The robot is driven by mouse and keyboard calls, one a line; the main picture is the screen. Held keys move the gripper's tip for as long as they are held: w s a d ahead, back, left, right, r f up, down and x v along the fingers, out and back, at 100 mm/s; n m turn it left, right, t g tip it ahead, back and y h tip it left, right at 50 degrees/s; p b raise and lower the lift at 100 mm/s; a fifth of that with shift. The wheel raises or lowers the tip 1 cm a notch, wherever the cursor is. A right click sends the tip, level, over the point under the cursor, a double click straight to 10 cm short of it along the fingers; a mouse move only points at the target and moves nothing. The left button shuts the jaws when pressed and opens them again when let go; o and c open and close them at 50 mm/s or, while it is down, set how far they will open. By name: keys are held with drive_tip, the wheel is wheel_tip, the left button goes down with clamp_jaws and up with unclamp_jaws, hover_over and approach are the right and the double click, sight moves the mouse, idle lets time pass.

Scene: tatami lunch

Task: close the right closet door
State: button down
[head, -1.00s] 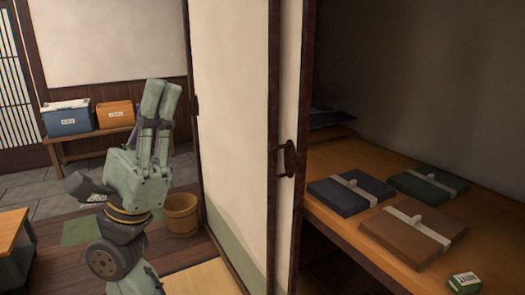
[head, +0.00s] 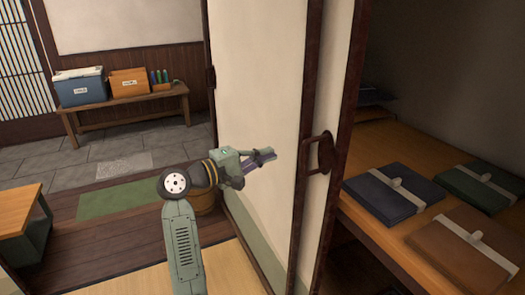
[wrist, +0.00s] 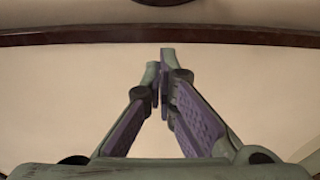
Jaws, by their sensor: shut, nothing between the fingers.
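The cream closet door panel (head: 258,80) with a dark wooden frame stands in the middle of the head view. A second, narrow cream strip (head: 333,70) of door shows at its right, and I cannot tell how far it extends behind. A dark handle (head: 322,153) sits near the right edge. The closet is open to the right of the doors. My gripper (head: 270,156) is shut and empty, in front of the cream panel and left of the handle. In the wrist view its fingertips (wrist: 163,72) point at a cream surface with a dark frame bar (wrist: 230,38).
Inside the closet, a wooden shelf (head: 375,235) holds a blue bundle (head: 385,203), a green bundle (head: 485,186) and a brown bundle (head: 458,258). A bench (head: 130,108) with boxes stands far left.

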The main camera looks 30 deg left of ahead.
drive_tip(key=p+x, duration=0.1)
drive_tip(key=x, duration=0.2)
drive_tip(key=p+x, duration=0.1)
drive_tip(key=x, duration=0.2)
drive_tip(key=shift+r, duration=0.25)
drive_tip(key=shift+d+p, duration=0.4)
drive_tip(key=shift+p, duration=0.1)
drive_tip(key=s+d, duration=0.1)
drive_tip(key=s+d+p, duration=0.1)
drive_tip(key=shift+s+f, duration=0.2)
drive_tip(key=shift+s, duration=0.1)
